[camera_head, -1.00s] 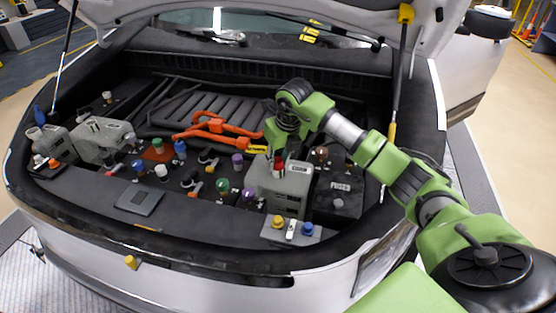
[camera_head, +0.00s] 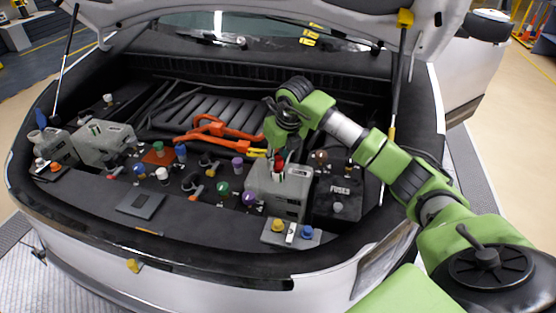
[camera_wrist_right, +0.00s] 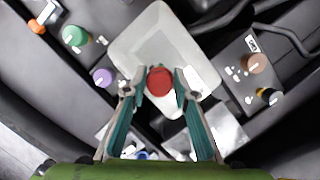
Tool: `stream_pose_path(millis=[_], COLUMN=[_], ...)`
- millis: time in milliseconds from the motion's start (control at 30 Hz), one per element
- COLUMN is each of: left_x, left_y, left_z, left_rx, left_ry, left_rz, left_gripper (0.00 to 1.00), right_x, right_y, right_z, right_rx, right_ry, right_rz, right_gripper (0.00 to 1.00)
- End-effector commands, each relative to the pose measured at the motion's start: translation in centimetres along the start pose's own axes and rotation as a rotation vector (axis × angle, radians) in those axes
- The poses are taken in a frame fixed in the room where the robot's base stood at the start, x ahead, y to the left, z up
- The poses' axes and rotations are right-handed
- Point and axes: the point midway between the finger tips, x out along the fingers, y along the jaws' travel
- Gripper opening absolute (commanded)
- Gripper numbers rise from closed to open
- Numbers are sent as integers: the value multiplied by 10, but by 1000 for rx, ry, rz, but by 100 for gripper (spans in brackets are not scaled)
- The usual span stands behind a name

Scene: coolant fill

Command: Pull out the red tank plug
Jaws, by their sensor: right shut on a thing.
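The red tank plug (camera_head: 279,162) shows above the grey tank (camera_head: 276,198) at the right of the engine bay. It also shows as a round red cap (camera_wrist_right: 160,81) in the right wrist view, over the pale tank top (camera_wrist_right: 163,42). My right gripper (camera_head: 280,150) comes down from above and is shut on the plug. In the wrist view its two fingers (camera_wrist_right: 160,84) hold the cap from both sides. Whether the plug is seated or raised cannot be told. My left gripper is not in view.
A black fuse box (camera_head: 338,200) stands right of the tank. A small panel with a yellow and a blue cap (camera_head: 291,233) lies in front. Green (camera_head: 222,188) and purple (camera_head: 249,198) caps stand to the left. Orange cables (camera_head: 217,127) run behind. The raised hood hangs above.

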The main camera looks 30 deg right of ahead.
Motion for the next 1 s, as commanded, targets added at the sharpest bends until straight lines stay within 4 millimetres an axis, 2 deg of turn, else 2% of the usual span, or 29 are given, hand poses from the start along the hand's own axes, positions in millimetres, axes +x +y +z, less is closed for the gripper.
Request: stream_pose_path(millis=[600,1000], left_x=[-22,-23], left_y=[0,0], left_z=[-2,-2], left_rx=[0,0], left_ry=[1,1], left_rz=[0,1], left_gripper=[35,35], right_x=[-32,-34], right_y=[0,0], right_z=[10,10], right_rx=[0,-1], right_ry=[0,1], right_rz=[1,0], right_gripper=[12,12])
